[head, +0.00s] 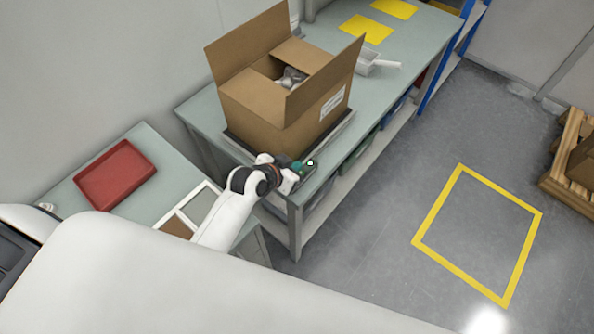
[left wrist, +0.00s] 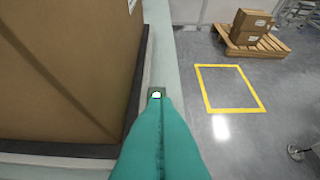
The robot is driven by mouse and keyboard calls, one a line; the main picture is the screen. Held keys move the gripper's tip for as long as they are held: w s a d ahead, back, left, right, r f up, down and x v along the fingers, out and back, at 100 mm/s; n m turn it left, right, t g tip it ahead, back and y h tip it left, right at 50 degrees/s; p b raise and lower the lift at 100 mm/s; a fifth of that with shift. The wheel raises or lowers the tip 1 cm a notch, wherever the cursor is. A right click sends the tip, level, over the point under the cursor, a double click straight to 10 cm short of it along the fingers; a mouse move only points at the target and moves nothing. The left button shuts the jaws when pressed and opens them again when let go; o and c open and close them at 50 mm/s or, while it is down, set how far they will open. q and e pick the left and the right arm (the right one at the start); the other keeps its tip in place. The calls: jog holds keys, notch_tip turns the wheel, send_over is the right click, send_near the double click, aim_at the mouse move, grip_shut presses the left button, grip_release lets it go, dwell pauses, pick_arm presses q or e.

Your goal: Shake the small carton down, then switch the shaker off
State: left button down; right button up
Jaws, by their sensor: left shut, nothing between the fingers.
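The carton (head: 262,112) is an open brown box with raised flaps and grey items inside; its side fills the left of the left wrist view (left wrist: 60,70). It stands on the shaker (head: 236,147), a flat dark-edged plate on the bench. A small control with a white and green lit spot (head: 310,162) sits at the bench's front edge. It also shows in the left wrist view (left wrist: 156,95). My left gripper (head: 299,168) is shut and empty, its teal fingertips right by this control; I cannot tell whether they touch. My right gripper is out of view.
A red tray (head: 116,174) and a white frame lie on the left table. Behind the carton are a small white bin (head: 368,64) and yellow sheets (head: 367,28). The floor at right has a yellow outlined square (head: 478,232), empty, and a pallet with boxes beyond.

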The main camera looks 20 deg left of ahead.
aim_at(303, 171)
pick_arm(q)
jog(key=f, duration=0.2)
jog(key=w+f, duration=0.1)
jog(key=f, duration=0.1)
jog(key=shift+d+f, duration=0.15)
jog(key=shift+d, duration=0.05)
jog(key=shift+f, duration=0.1)
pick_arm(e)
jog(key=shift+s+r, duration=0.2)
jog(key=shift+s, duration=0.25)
pick_arm(q)
jog(key=shift+w+f, duration=0.1)
jog(key=shift+f, duration=0.15)
jog(key=shift+r, duration=0.1)
jog(key=shift+w+d+r, duration=0.15)
jog(key=shift+w, duration=0.25)
jog(key=shift+w+d+r, duration=0.1)
jog(key=shift+w+d, duration=0.05)
jog(key=shift+w, duration=0.2)
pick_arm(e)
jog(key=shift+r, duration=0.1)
pick_arm(q)
jog(key=shift+p, duration=0.3)
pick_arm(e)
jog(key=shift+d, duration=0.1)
